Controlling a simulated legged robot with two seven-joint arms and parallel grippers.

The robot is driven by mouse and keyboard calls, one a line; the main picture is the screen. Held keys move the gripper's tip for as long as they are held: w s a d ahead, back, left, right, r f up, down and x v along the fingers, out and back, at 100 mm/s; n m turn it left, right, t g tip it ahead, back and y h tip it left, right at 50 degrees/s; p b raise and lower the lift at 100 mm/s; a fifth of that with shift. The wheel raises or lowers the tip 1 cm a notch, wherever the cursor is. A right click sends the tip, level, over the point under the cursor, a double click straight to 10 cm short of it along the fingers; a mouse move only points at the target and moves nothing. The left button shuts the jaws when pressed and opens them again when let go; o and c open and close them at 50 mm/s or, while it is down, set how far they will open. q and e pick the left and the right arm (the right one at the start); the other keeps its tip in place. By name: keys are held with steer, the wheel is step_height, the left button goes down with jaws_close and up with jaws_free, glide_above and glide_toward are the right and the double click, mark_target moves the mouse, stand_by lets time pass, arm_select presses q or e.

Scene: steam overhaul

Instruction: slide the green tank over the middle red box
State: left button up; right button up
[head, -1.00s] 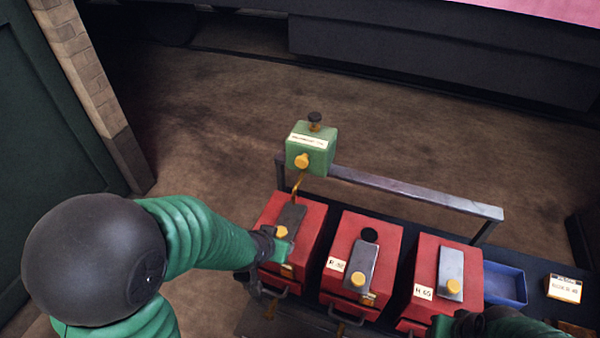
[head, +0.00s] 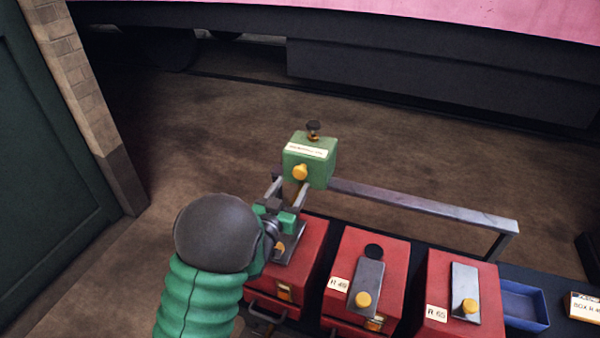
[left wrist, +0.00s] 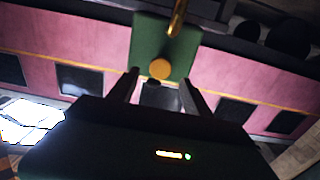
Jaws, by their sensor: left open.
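The green tank (head: 309,160), with a white label, a yellow knob (head: 300,172) on its front and a dark knob on top, sits at the left end of the metal rail. The middle red box (head: 365,270) stands to the right of the left red box (head: 306,262). My left gripper (head: 288,190) is open, just in front of and below the tank, over the left red box. In the left wrist view, the green tank (left wrist: 155,45) and its yellow knob lie just beyond the open fingertips (left wrist: 160,80). I cannot tell whether they touch. My right gripper is not in view.
The metal rail (head: 420,203) runs right, behind the boxes, to a bent post. A right red box (head: 450,310), a blue tray (head: 525,303) and a labelled card (head: 583,307) stand further right. The floor behind the rail is clear.

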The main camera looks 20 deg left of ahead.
mark_target(299, 174)
arm_select(q)
steer(key=w, duration=0.7)
steer(key=shift+w, duration=0.1)
steer(key=shift+c, duration=0.2)
jaws_close()
